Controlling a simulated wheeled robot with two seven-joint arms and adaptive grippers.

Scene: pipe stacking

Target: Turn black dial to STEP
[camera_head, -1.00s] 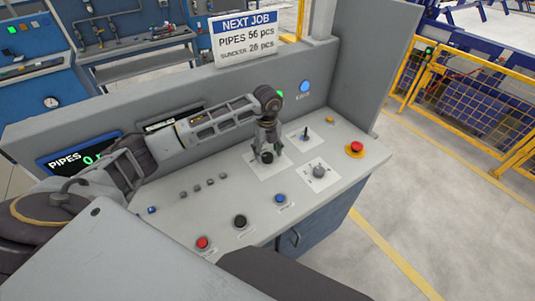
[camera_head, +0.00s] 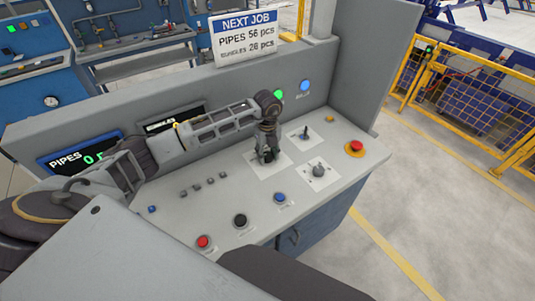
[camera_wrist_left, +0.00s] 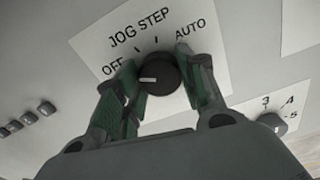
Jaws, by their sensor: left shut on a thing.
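The black dial (camera_wrist_left: 158,76) sits on a white plate (camera_wrist_left: 95,42) marked OFF, JOG, STEP and AUTO in the left wrist view. Its white pointer line is on the left side of the knob, toward the OFF side and away from STEP. My left gripper (camera_head: 267,156) reaches down onto the dial in the head view and hides most of it. In the left wrist view its green-padded fingers are on both sides of the dial, shut on it. My right gripper is not in view.
A second knob (camera_head: 318,171), a small lever (camera_head: 305,134) and a red stop button (camera_head: 355,148) are right of the dial. Red (camera_head: 203,242), black (camera_head: 240,220) and blue (camera_head: 280,198) buttons line the front. A raised back wall (camera_head: 150,95) stands behind.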

